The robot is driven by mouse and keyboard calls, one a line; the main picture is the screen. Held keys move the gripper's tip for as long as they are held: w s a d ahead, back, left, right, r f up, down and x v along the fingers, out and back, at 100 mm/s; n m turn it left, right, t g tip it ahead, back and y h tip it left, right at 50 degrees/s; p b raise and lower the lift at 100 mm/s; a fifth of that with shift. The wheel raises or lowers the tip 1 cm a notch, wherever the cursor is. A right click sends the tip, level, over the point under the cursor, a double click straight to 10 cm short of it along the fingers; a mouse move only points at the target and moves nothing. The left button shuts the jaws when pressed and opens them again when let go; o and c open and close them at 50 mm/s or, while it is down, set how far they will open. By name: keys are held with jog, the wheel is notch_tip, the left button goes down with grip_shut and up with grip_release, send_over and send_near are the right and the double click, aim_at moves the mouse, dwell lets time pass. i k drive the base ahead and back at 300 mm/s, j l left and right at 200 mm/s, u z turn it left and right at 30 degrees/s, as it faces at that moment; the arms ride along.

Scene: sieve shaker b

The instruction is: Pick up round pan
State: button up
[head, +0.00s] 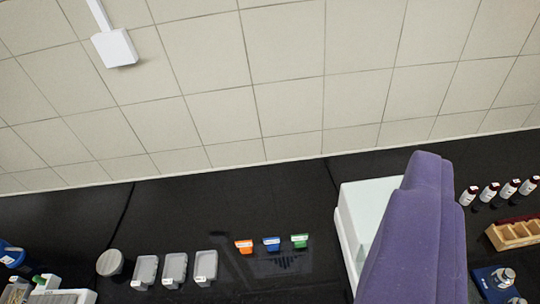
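A round, shallow-looking grey item with a pale top (110,262), which looks like the round pan, stands on the black bench (170,215) at the lower left. It is just left of several grey rectangular trays. A large purple shape (415,235) rises from the bottom edge at the right, close to the camera. It looks like my gripper or part of my arm. It is far to the right of the round item and apart from it in the picture. No separate fingertips show, so I cannot tell whether it is open or shut.
Grey trays (174,270) and orange, blue (271,244) and green small items stand mid-bench. A white box (352,225) is partly hidden by the purple shape. Bottles (488,194) and a wooden rack (515,234) are at right. A tiled wall (290,90) closes the back.

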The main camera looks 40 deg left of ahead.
aim_at(110, 262)
jog(key=u, duration=2.1)
jog(key=z, duration=2.35)
jog(key=k+j+u, duration=0.15)
jog(key=j+u, duration=0.3)
jog(key=k+j+u, duration=0.1)
jog(key=j+u, duration=0.35)
jog(key=j, duration=0.25)
jog(key=j+u, duration=0.45)
jog(key=j, duration=0.15)
